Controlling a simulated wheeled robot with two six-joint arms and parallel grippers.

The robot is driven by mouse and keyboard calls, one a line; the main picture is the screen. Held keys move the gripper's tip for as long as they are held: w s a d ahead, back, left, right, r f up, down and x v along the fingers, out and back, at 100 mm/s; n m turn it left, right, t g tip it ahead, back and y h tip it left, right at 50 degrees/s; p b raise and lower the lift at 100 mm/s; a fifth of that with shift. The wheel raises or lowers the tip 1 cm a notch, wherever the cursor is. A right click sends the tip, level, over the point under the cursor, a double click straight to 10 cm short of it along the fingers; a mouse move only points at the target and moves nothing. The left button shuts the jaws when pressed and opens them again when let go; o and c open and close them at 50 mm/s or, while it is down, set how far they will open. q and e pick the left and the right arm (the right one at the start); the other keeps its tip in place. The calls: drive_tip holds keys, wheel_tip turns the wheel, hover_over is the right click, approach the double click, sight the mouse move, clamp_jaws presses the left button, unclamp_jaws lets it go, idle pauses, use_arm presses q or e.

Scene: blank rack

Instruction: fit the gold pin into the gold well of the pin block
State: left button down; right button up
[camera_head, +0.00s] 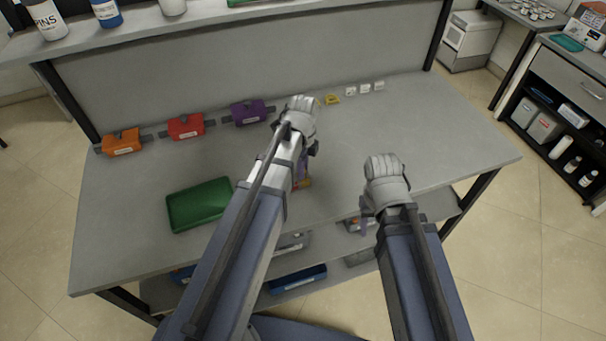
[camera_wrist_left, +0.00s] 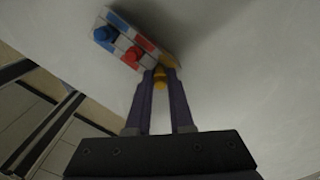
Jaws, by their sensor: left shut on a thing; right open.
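The pin block (camera_wrist_left: 122,30) shows in the left wrist view, a pale block with blue, red and gold patches, sitting on the grey bench. A blue pin (camera_wrist_left: 103,34) and a red pin (camera_wrist_left: 133,54) stand in it. My left gripper (camera_wrist_left: 160,80) is shut on the gold pin (camera_wrist_left: 160,77), at the gold end of the block. I cannot tell whether the pin is inside the gold well, which is hidden. In the head view the left gripper (camera_head: 302,168) largely covers the block (camera_head: 304,184). My right gripper (camera_head: 366,226) is open and empty, to the right of the block.
A green tray (camera_head: 199,206) lies left of my left arm. Orange (camera_head: 122,142), red (camera_head: 186,127) and purple (camera_head: 248,112) holders line the back, with small labelled pieces (camera_head: 364,88) right of them. The bench's right side (camera_head: 450,140) is clear.

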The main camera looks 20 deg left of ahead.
use_arm(q)
drive_tip(key=shift+f, duration=0.15)
drive_tip(key=shift+f, duration=0.2)
drive_tip(key=c, duration=0.8)
unclamp_jaws()
drive_tip(key=shift+r, duration=0.2)
